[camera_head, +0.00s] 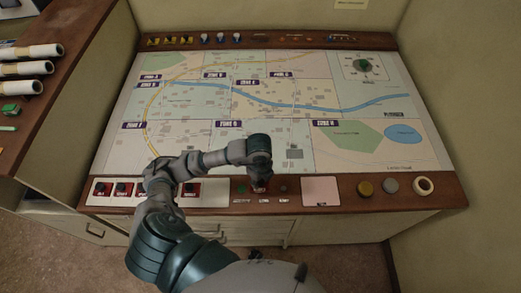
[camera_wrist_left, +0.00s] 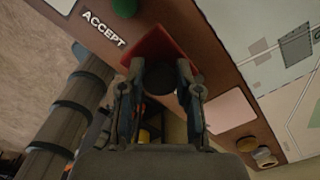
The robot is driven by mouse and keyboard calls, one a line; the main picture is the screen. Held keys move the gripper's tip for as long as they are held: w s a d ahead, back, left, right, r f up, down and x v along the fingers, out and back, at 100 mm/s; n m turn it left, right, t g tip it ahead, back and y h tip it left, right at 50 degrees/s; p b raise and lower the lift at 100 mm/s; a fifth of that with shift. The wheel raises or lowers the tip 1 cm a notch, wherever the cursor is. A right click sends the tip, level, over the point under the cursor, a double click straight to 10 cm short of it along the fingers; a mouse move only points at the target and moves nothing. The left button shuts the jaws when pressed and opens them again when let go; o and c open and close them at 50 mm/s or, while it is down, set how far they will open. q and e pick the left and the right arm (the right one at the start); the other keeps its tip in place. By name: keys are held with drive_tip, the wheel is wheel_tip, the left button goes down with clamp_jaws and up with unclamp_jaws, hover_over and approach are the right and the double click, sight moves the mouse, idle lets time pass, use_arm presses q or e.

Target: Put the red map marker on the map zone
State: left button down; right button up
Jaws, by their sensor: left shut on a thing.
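My left gripper (camera_head: 260,184) is over the wooden front ledge of the console, below the map's lower edge. In the left wrist view its two fingers (camera_wrist_left: 161,72) are shut around the dark round knob of a red marker (camera_wrist_left: 150,45) with a flat red base. In the head view the gripper hides most of this marker. I cannot tell whether its base touches the ledge. The map (camera_head: 270,120) lies on the sloped top, with several zones under dark labels. My right gripper is not in view.
Several red blocks with dark knobs (camera_head: 123,188) sit on a white strip left of the gripper. A green button (camera_wrist_left: 125,7) lies by the ACCEPT label. A pink pad (camera_head: 321,191) and round knobs (camera_head: 365,188) are to the right. The map surface is free of raised objects except a dial (camera_head: 363,66).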

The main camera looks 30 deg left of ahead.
use_arm(q)
drive_tip(key=shift+w+a, duration=0.2)
drive_tip(key=shift+w, duration=0.15)
drive_tip(key=w+a, duration=0.2)
drive_tip(key=w, duration=0.2)
drive_tip(key=w+a+f, duration=0.1)
drive_tip(key=w+a, duration=0.2)
drive_tip(key=w, duration=0.1)
drive_tip(key=w+a+p, duration=0.1)
drive_tip(key=w+a, duration=0.1)
drive_tip(key=w, duration=0.3)
drive_tip(key=shift+a+f, duration=0.2)
drive_tip(key=shift+f, duration=0.05)
drive_tip(key=shift+w+f+p, duration=0.1)
drive_tip(key=shift+f+p, duration=0.2)
drive_tip(key=shift+f, duration=1.45)
drive_tip(key=c, duration=0.8)
unclamp_jaws()
drive_tip(key=shift+f, duration=0.1)
wheel_tip(320, 180, up, 12)
drive_tip(key=shift+b, duration=0.4)
